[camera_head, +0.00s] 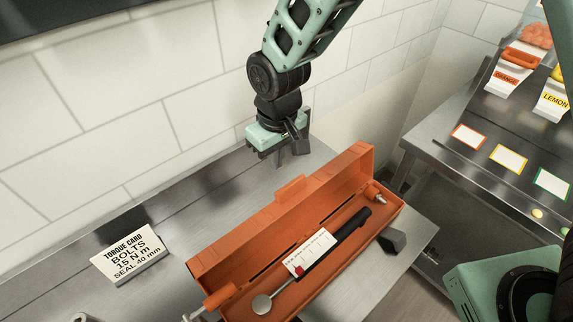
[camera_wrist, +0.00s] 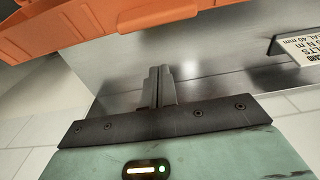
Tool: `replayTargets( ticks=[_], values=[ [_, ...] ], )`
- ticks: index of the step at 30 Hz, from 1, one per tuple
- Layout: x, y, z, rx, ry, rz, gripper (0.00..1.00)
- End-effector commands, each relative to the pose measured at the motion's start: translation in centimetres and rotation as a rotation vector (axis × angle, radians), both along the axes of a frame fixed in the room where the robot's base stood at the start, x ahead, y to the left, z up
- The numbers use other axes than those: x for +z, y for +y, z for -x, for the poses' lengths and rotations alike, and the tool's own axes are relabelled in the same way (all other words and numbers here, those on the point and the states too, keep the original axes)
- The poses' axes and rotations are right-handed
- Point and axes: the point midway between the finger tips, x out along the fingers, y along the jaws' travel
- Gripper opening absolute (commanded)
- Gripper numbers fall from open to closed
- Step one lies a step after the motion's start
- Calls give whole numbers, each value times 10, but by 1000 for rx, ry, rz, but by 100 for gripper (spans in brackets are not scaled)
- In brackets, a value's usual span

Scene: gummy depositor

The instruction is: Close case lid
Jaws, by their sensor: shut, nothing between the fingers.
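The orange case (camera_head: 382,213) lies open on the steel bench, long and narrow. Its lid (camera_head: 262,218) stands up along the back side, with a latch tab (camera_head: 290,188) on its edge. A tool with a black handle, a white scale and a round silver end (camera_head: 310,253) lies in the case. My gripper (camera_head: 294,153) is shut and empty, behind the lid near the wall and apart from it. In the wrist view the shut fingers (camera_wrist: 158,88) point toward the orange lid (camera_wrist: 160,12) across bare steel.
A torque card (camera_head: 129,254) stands on the bench left of the case. The tiled wall is close behind my gripper. A dark block (camera_head: 393,240) is by the case's right front. A sloped rack (camera_head: 505,130) with orange and lemon containers stands at the right.

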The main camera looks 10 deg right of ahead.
Motion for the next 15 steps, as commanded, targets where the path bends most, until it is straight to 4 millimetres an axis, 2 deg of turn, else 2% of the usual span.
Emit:
replayTargets(
  ticks=[4, 6, 15],
  values=[
    [-23, 0, 0, 0, 4, 3, 0],
    [-13, -7, 11, 0, 2, 0, 0],
    [-11, -20, 30, 1, 1, -1, 0]
  ],
)
